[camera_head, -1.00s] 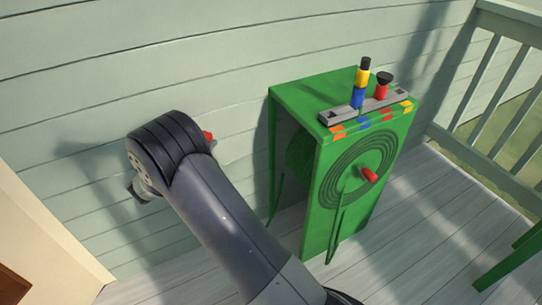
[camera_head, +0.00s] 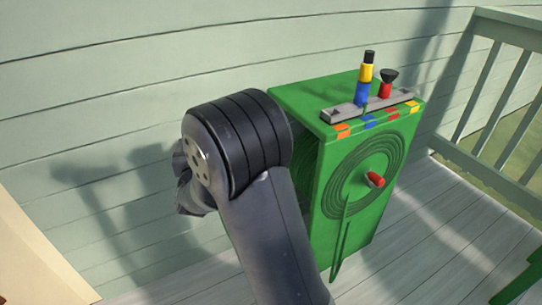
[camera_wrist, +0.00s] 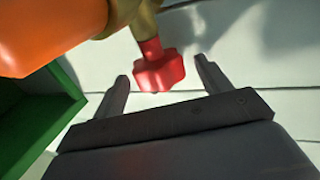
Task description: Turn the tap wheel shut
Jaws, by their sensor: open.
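The red tap wheel (camera_wrist: 158,72) shows in the wrist view, on a red stem below a brass tap body (camera_wrist: 143,20). My gripper (camera_wrist: 160,82) is open, one finger on each side of the wheel in the picture. I cannot tell whether either finger touches it. In the head view my arm hides the tap and the wheel, and the gripper's fingers do not show there.
A green hose reel box (camera_head: 385,215) with a red crank handle (camera_head: 375,179) stands right of my arm. A grey tray (camera_head: 345,112) with nozzles is on top. An orange part (camera_wrist: 45,30) fills the wrist view's upper left. A railing (camera_head: 505,85) stands at right.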

